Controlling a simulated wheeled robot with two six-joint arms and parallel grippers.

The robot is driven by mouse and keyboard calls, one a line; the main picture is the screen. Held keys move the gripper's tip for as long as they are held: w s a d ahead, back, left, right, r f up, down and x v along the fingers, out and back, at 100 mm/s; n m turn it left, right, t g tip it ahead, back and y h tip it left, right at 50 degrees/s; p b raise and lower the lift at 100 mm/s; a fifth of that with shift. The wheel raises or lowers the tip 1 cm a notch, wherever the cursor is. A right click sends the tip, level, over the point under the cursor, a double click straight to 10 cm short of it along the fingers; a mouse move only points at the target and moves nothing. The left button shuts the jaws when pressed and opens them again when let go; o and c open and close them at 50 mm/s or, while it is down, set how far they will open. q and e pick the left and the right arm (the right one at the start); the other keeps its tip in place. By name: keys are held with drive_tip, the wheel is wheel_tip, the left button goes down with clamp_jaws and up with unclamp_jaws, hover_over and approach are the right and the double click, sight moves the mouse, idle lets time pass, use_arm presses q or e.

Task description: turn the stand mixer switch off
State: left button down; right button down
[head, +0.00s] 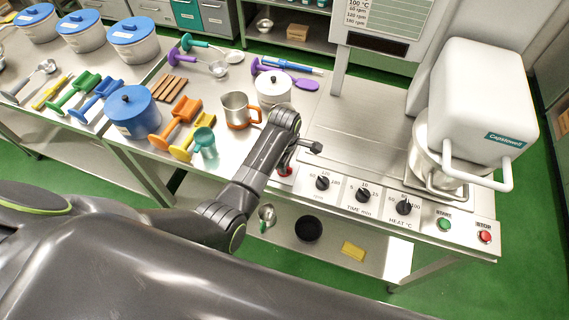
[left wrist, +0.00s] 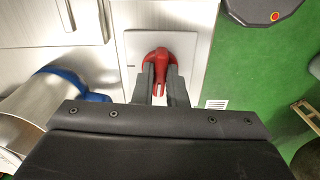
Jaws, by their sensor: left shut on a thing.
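The red switch (left wrist: 157,54) sits on a pale square plate (left wrist: 135,44) in the left wrist view. In the head view only a little of the red switch (head: 285,172) shows, at the left end of the dial panel, mostly hidden by my gripper. My left gripper (left wrist: 161,78) is shut on the red switch, one finger on each side of its lever. The same gripper (head: 290,165) reaches the panel from the left in the head view. The white stand mixer (head: 482,95) stands at the right end of the steel table. My right gripper is not in view.
The panel bears black dials (head: 363,195), a green start button (head: 445,224) and a red stop button (head: 485,236). A steel mug (head: 238,108) and a white lidded pot (head: 273,90) stand close behind my left arm. Bare steel table (head: 365,135) lies before the mixer.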

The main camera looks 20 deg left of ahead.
use_arm(q)
drive_tip(key=shift+w+a+n, duration=0.1)
drive_tip(key=shift+n, duration=0.4)
drive_tip(key=c, duration=1.5)
unclamp_jaws()
drive_tip(key=shift+o, duration=0.2)
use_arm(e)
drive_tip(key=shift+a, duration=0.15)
